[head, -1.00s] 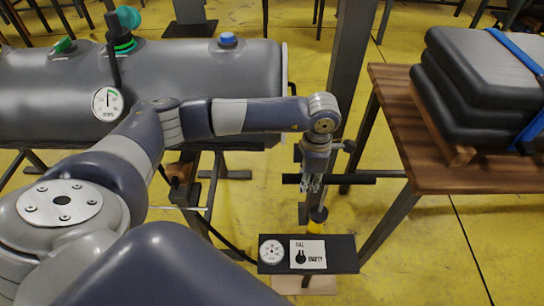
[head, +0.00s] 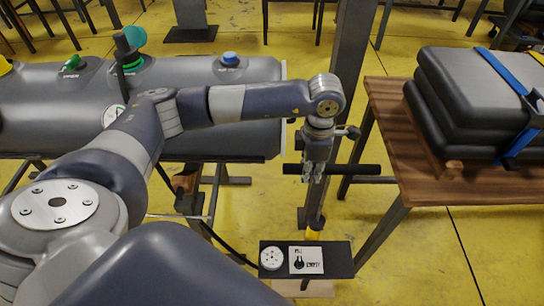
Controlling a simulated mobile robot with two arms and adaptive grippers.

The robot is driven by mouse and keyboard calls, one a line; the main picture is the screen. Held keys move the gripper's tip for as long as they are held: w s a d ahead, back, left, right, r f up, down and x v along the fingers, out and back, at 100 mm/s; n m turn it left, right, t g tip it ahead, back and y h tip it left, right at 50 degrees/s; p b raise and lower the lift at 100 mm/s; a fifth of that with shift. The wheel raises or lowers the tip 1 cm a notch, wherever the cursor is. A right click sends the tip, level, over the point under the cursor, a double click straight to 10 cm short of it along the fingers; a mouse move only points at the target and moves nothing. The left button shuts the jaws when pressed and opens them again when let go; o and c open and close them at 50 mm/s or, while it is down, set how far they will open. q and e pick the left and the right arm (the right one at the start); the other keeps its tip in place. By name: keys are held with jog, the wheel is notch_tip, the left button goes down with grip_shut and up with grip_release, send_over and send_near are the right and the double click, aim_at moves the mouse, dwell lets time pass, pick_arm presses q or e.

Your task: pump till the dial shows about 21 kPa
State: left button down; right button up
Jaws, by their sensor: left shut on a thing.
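The pump's black T-handle (head: 358,170) is level in the head view. My left gripper (head: 314,176) is shut on the middle of it. The black pump base (head: 340,258) on the floor carries a small white gauge (head: 271,258) and a fill/empty lever plate (head: 306,261). The big grey tube (head: 50,105) has a white dial (head: 113,113), partly hidden by my left arm; its needle cannot be read. A teal hose fitting (head: 131,42) stands on the tube. My right gripper is not in view.
A wooden table (head: 400,125) at the right bears stacked grey pads (head: 480,80) with a blue strap. A grey post (head: 348,70) rises behind the pump handle. A black hose (head: 228,242) runs to the base. Yellow floor lies open at the lower right.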

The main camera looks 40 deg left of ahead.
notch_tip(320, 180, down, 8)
jog(key=b, duration=0.8)
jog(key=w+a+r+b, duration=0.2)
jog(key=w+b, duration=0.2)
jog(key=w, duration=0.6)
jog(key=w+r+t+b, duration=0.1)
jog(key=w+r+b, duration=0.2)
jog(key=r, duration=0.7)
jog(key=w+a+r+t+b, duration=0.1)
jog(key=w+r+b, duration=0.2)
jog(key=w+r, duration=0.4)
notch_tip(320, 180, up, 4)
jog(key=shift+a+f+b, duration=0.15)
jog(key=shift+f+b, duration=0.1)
jog(key=shift+b, duration=0.05)
